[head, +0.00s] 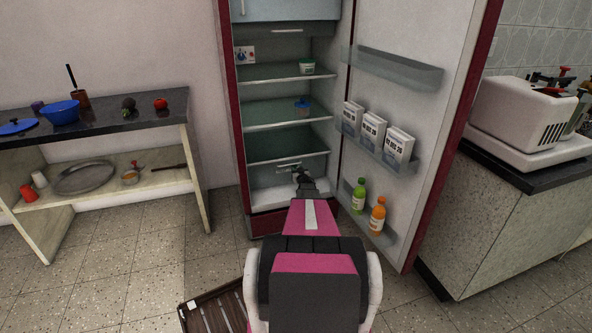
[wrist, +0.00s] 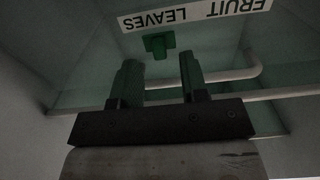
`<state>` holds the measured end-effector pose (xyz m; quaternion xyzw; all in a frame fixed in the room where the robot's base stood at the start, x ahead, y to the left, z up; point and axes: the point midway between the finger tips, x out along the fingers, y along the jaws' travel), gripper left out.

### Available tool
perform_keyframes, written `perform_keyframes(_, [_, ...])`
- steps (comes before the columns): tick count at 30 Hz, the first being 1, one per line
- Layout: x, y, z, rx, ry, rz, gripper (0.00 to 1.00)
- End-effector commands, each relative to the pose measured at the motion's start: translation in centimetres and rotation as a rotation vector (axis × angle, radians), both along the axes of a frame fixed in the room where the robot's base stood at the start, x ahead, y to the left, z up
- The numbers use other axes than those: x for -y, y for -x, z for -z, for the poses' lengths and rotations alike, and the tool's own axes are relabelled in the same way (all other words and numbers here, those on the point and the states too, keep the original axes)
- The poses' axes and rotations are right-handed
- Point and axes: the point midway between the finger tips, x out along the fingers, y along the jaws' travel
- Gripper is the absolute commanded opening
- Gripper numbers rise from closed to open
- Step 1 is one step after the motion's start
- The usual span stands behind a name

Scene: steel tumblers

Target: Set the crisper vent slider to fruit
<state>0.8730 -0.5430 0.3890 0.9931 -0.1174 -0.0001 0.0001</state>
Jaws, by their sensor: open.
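In the wrist view a small green slider knob (wrist: 158,44) sits on the crisper front, next to the word LEAVES on a white label strip (wrist: 195,14). The strip appears upside down, with LEAVES at left and FRUIT at right. My gripper (wrist: 158,66) is open and empty. Its two fingers point toward the knob, one to each side of its line, and the knob shows just beyond the fingertips. In the head view my gripper (head: 302,174) is inside the low part of the fridge, in front of the crisper (head: 266,177). The knob cannot be made out there.
A pale handle bar (wrist: 225,75) runs close to my fingers. The open fridge door (head: 444,130) stands at right, with cartons (head: 373,131) and bottles (head: 377,216) in its racks. A dark slatted crate (head: 213,309) lies on the floor at lower left.

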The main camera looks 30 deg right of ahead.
Motion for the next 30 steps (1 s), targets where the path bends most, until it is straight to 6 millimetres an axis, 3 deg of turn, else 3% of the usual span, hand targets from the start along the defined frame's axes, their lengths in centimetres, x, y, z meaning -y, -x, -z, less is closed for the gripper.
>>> perform_keyframes(5, [0.6, -2.0, 0.1, 0.001, 0.000, 0.000, 0.40])
perform_keyframes(14, [0.5, -2.2, 0.0, 0.000, 0.000, 0.001, 0.40])
perform_keyframes(18, [0.5, -2.2, 0.0, 0.000, 0.000, 0.001, 0.00])
perform_keyframes(24, [0.1, -2.3, 0.0, 0.000, 0.000, 0.000, 0.00])
perform_keyframes(30, [-3.9, -3.2, -0.1, -0.001, -0.002, -0.002, 0.00])
